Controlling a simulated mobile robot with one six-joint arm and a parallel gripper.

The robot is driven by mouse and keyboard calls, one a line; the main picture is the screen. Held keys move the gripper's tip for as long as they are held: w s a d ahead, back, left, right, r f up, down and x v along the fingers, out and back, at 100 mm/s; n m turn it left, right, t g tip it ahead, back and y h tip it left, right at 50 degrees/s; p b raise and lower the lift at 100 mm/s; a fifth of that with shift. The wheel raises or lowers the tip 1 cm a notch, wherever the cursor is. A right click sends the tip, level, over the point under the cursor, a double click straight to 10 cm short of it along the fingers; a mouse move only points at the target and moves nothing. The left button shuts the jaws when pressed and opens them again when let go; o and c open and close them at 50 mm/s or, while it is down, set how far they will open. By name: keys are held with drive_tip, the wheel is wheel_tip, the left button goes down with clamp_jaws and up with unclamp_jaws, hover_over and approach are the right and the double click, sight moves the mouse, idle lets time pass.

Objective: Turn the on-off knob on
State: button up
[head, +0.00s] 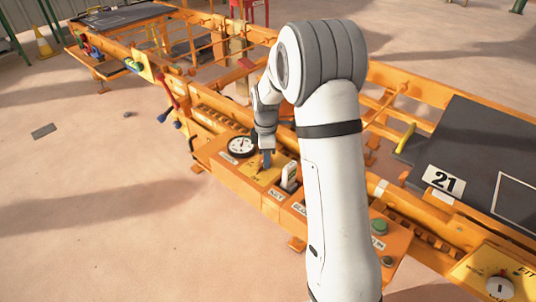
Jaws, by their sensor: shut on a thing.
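My gripper (266,158) points down at the yellow plate (257,177) on the orange control panel (232,180). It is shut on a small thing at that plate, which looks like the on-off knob. The fingers cover the knob, so its shape and the way it points cannot be told. A round dial with a white face (241,146) is just left of the gripper.
A green button (379,227) is further right on the panel, partly beside my arm. A white round knob (499,288) sits on another yellow plate at the lower right. The floor at the left is mostly clear.

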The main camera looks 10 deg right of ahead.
drive_tip(key=shift+w+a+r, duration=0.1)
drive_tip(key=m+p, duration=0.1)
drive_tip(key=m, duration=0.2)
drive_tip(key=shift+r, duration=0.1)
drive_tip(key=m+p, duration=0.1)
drive_tip(key=m, duration=0.2)
drive_tip(key=shift+w+a+m, duration=0.1)
drive_tip(key=shift+m, duration=0.3)
drive_tip(key=m+p, duration=0.1)
drive_tip(key=m, duration=0.2)
drive_tip(key=shift+m+p, duration=0.35)
drive_tip(key=shift+m, duration=1.55)
drive_tip(key=o, duration=0.6)
drive_tip(key=shift+c, duration=0.2)
drive_tip(key=o, duration=0.4)
